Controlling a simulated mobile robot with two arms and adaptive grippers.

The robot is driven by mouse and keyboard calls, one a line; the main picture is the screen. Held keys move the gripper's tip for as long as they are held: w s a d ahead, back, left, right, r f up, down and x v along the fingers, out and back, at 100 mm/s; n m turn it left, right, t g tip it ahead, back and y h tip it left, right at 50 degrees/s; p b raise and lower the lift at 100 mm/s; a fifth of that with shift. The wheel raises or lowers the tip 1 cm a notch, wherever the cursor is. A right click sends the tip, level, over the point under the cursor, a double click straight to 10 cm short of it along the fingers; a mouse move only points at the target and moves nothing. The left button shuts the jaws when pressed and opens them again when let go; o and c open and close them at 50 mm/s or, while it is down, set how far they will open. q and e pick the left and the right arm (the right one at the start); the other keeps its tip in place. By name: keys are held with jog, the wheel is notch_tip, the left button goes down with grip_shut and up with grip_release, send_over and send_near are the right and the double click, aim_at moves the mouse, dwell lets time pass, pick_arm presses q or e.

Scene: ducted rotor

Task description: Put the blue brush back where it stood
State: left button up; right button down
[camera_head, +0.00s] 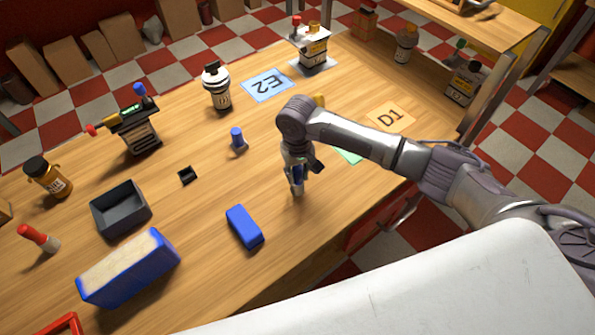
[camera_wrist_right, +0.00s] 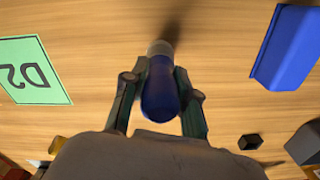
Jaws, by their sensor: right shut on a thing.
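The blue brush (camera_wrist_right: 160,95) is between the fingers of my right gripper (camera_wrist_right: 161,104), with its pale end pointing away from the wrist camera. In the head view my right gripper (camera_head: 298,178) points down over the middle of the table, right of the blue block. There only a little of the brush shows below the fingers, and I cannot tell if its tip touches the table. A red brush with a white end (camera_head: 38,237) stands at the left. My left gripper is not in view.
A blue block (camera_head: 244,227), a small black square (camera_head: 187,175), a blue peg (camera_head: 237,140), a grey tray (camera_head: 120,208) and a blue-sided box (camera_head: 130,268) are on the table. Cards E2 (camera_head: 267,85), D1 (camera_head: 391,117) and green D2 (camera_wrist_right: 33,70) lie flat.

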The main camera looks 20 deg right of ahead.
jog(key=shift+f, duration=0.15)
jog(key=c, duration=0.9)
grip_release()
notch_tip(320, 180, up, 12)
jog(key=shift+r+b, duration=0.2)
jog(key=shift+b, duration=0.3)
jog(key=shift+f, duration=0.1)
